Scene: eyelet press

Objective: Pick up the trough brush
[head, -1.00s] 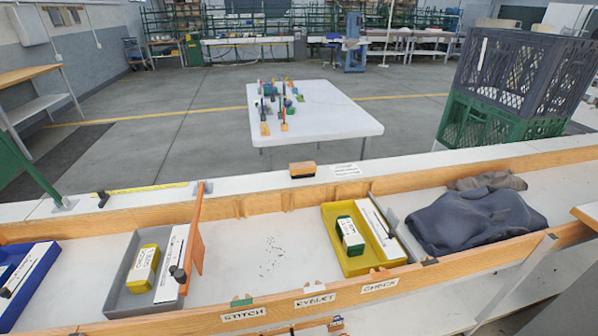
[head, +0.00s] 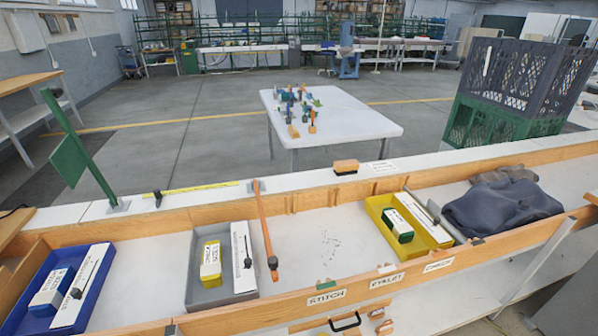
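A small block-shaped brush (head: 346,166) with an orange-brown top and a dark underside lies on the white ledge behind the trough, right of the middle of the head view. It looks like the trough brush. It rests beside a white printed label (head: 381,167) on the same ledge. Nothing touches it from above. Neither of my grippers shows in the head view.
The wood-edged trough (head: 340,235) holds a blue tray (head: 40,279), a grey tray (head: 208,296), a yellow tray (head: 377,206) and dark cloth (head: 503,207). A green sign (head: 70,160) stands left. A white table (head: 340,120) is behind.

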